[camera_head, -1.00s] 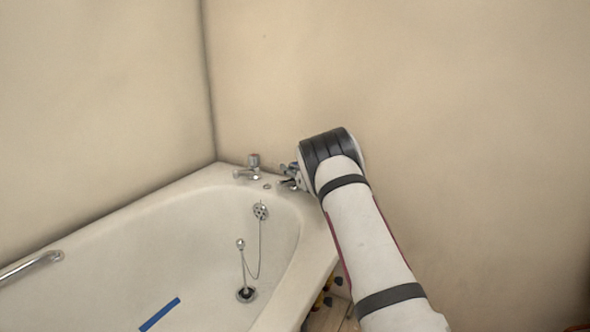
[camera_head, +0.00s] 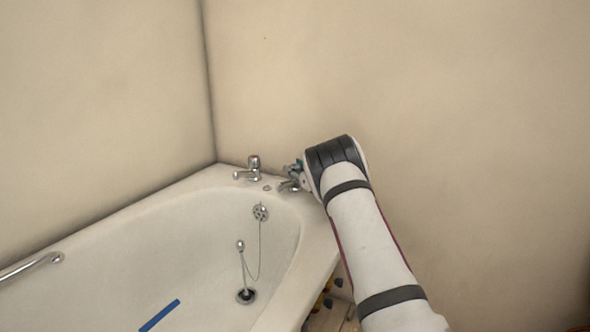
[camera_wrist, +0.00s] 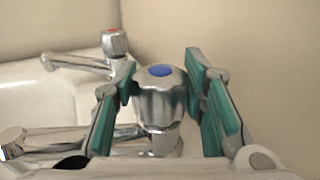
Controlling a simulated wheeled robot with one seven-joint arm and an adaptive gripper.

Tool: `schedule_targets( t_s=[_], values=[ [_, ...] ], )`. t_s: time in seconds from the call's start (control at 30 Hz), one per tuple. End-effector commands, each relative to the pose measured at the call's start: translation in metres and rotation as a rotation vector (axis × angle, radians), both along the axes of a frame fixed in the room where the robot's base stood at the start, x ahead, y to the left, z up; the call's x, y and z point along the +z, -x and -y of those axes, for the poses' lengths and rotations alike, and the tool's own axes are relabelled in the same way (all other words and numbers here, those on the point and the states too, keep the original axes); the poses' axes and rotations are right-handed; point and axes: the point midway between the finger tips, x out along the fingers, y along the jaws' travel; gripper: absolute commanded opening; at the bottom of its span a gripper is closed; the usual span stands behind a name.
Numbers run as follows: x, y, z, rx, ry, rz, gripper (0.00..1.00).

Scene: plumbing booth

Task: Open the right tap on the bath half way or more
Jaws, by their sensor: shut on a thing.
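The right tap is chrome with a blue cap. Its fluted handle (camera_wrist: 161,100) stands between my fingers in the wrist view, and its spout (camera_head: 287,187) shows at the bath's corner in the head view. My gripper (camera_wrist: 160,78) is shut on this handle, with green pads on either side. In the head view my gripper (camera_head: 297,173) is mostly hidden behind my wrist. The left tap (camera_head: 253,170), with a red cap, stands to the left and also shows in the wrist view (camera_wrist: 114,44). No water is visible at the right spout.
The white bath (camera_head: 130,245) runs left from the corner, with a plug and chain (camera_head: 259,245), a blue strip (camera_head: 160,314) and a grab rail (camera_head: 32,265). The walls stand close behind the taps. The wall on the right is bare.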

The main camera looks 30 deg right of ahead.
Motion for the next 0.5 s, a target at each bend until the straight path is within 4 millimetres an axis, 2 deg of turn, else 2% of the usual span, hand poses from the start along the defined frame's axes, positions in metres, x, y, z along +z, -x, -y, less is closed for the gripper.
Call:
schedule_targets(
  t_s=[0.3, 0.5],
  values=[
    [-0.0012, 0.0003, 0.002, 0.229, 0.002, 0.0, 0.11],
    [-0.0013, 0.0004, 0.0012, 0.32, 0.001, -0.001, 0.11]
  ],
)
